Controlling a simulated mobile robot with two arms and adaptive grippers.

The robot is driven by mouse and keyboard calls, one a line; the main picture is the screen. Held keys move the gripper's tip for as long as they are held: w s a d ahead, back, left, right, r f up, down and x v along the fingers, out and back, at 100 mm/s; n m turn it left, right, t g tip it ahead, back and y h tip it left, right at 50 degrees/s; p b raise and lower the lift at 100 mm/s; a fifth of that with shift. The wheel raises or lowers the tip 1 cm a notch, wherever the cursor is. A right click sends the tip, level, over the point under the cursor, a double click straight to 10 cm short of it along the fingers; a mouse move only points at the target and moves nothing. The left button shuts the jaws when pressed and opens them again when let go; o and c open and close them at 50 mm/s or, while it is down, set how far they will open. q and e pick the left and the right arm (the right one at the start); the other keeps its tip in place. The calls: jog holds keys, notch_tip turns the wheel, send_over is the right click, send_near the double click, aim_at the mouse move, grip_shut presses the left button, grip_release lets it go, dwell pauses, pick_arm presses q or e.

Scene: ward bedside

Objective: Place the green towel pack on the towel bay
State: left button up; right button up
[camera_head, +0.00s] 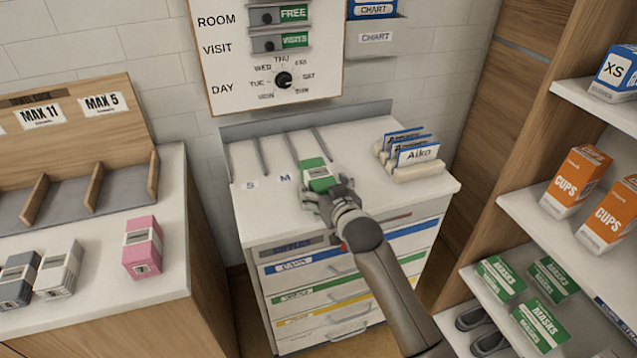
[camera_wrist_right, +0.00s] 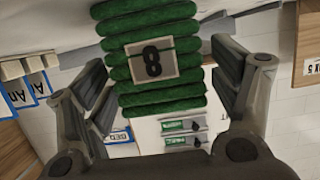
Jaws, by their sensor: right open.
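The green towel pack (camera_head: 318,172) stands on the white cabinet top, in a slot between the thin dividers right of the M mark. In the right wrist view the green towel pack (camera_wrist_right: 150,95) shows stacked green folds and a tag with an 8. My right gripper (camera_head: 324,193) is open at the pack's near side, with its fingers on either side of the pack in the wrist view. Contact cannot be told. A wooden rack (camera_head: 75,130) at left has divided bays labelled MAX 11 and MAX 5; its small heading is hard to read. My left gripper is not in view.
A pink pack (camera_head: 142,247) and grey packs (camera_head: 58,268) stand on the left counter before the rack. Blue-and-white cards (camera_head: 415,153) stand in a holder on the cabinet's right. Shelves with orange cup boxes (camera_head: 575,180) and green mask boxes (camera_head: 541,322) are at right.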

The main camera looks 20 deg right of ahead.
jog(key=shift+x, duration=1.55)
jog(key=c, duration=1)
jog(key=shift+c, duration=0.6)
jog(key=shift+r, duration=0.1)
